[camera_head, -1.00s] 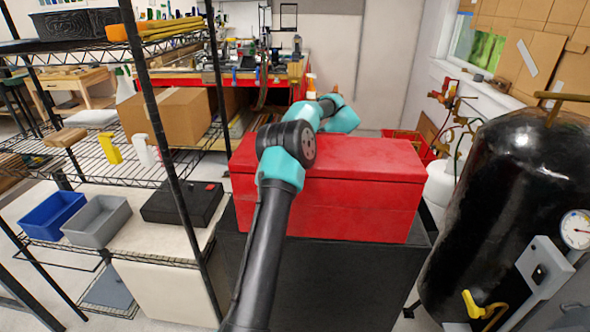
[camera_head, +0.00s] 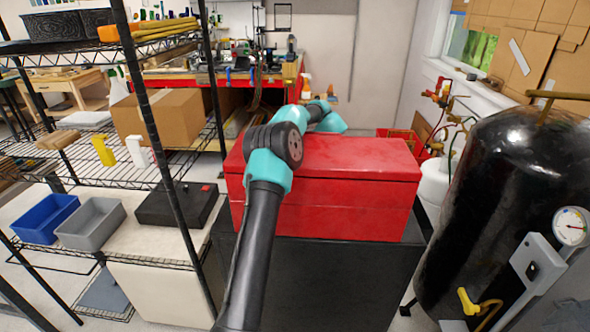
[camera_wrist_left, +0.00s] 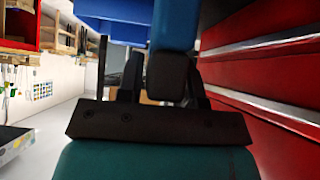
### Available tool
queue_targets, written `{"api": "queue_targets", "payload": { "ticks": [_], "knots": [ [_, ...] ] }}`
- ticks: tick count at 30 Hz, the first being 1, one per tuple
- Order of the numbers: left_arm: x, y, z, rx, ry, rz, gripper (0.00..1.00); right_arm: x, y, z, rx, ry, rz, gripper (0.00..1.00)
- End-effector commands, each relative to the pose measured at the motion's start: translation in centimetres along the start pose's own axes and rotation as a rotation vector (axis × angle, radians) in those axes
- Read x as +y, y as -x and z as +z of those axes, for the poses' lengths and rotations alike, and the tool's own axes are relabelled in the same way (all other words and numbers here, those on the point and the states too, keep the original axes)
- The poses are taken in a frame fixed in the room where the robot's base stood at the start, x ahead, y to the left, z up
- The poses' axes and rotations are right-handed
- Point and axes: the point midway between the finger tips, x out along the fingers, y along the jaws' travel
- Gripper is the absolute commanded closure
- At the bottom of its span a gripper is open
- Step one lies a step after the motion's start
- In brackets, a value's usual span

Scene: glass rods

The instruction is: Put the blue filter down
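A teal and black arm (camera_head: 268,185) of mine reaches from the bottom over the left part of a red chest (camera_head: 350,195). Its gripper end is behind the chest and hidden in the head view. In the left wrist view my left gripper (camera_wrist_left: 165,85) shows as dark parts above a dark bar. Close beyond it is a blue upright piece (camera_wrist_left: 173,25) with a dark block below it, which may be the blue filter. I cannot tell whether the fingers touch it. Another blue surface (camera_wrist_left: 112,12) is beside it. My right gripper is not in view.
A wire shelf on the left holds a blue bin (camera_head: 45,222), a grey bin (camera_head: 92,225) and a black case (camera_head: 178,205). A black tank (camera_head: 490,195) stands on the right. In the left wrist view, red drawer fronts (camera_wrist_left: 265,75) run close along the right.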

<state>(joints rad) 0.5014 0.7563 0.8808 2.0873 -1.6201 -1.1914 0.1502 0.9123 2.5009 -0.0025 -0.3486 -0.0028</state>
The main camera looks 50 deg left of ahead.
Motion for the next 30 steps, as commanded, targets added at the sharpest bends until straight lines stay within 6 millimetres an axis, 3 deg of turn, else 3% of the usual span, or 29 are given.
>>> {"api": "queue_targets", "payload": {
  "ticks": [10,23,30],
  "knots": [
    [0.0,0.0,0.0,0.0,0.0,0.0,1.0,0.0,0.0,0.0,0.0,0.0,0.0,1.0],
    [0.0,0.3,-0.2,0.0,0.0,0.0,1.0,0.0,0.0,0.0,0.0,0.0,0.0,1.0],
    [0.0,2.2,-2.2,-0.001,0.003,0.003,1.0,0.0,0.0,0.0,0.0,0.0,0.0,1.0]
  ]
}}
